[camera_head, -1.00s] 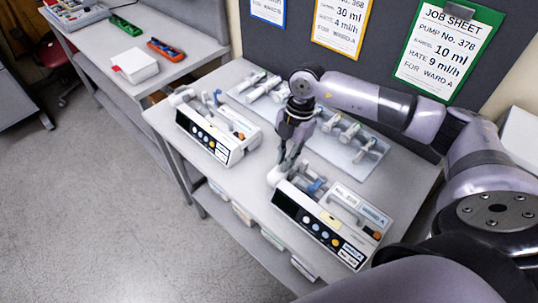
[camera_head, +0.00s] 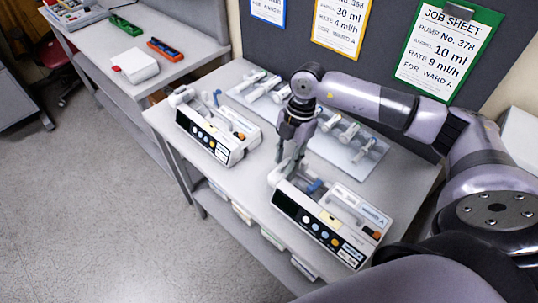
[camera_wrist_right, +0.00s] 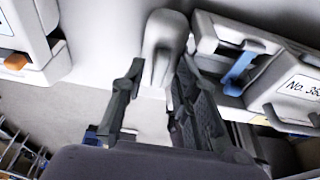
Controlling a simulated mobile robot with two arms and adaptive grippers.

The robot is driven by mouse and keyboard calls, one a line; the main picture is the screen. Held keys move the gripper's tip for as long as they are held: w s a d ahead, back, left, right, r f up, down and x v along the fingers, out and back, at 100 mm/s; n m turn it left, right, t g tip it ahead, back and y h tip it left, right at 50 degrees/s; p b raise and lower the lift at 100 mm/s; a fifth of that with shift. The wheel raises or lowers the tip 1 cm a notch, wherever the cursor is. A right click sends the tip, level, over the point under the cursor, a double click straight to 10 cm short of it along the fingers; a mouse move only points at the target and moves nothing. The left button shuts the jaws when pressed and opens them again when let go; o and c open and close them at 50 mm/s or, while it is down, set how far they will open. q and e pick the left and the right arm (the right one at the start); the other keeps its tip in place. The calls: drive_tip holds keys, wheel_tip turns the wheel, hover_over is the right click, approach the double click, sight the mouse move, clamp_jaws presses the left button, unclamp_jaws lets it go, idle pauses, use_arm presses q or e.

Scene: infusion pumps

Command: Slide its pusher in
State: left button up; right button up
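The nearer infusion pump (camera_head: 330,225) stands on the table with its dark front panel facing the aisle. Its pusher (camera_head: 277,177) is a pale grey rounded block that sticks out at the pump's left end. My right gripper (camera_head: 287,160) points down at this pusher. In the right wrist view, the pusher (camera_wrist_right: 163,45) lies between the two dark fingers of the right gripper (camera_wrist_right: 158,85), which stand apart on either side of it. I cannot tell whether the fingers touch it. A blue clamp (camera_wrist_right: 238,68) shows on the pump beside it. My left gripper is not in view.
A tray (camera_head: 362,172) of several syringes lies behind, close to my right arm. A job sheet (camera_head: 447,50) hangs on the back panel. Another table (camera_head: 185,70) stands at the left.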

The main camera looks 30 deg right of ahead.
sight(286, 163)
drive_tip(key=shift+s+a+r+p+v, duration=0.1)
drive_tip(key=shift+a+p+v, duration=0.15)
drive_tip(key=shift+p+v, duration=0.75)
drive_tip(key=shift+s+a+r+p+v, duration=0.1)
drive_tip(key=shift+a+p+v, duration=0.15)
drive_tip(key=shift+p+v, duration=0.75)
drive_tip(key=shift+s+a+p+v, duration=0.1)
drive_tip(key=shift+a+p+v, duration=0.3)
drive_tip(key=shift+v, duration=1)
drive_tip(key=shift+d, duration=0.1)
drive_tip(key=shift+f, duration=0.1)
drive_tip(key=shift+s, duration=0.1)
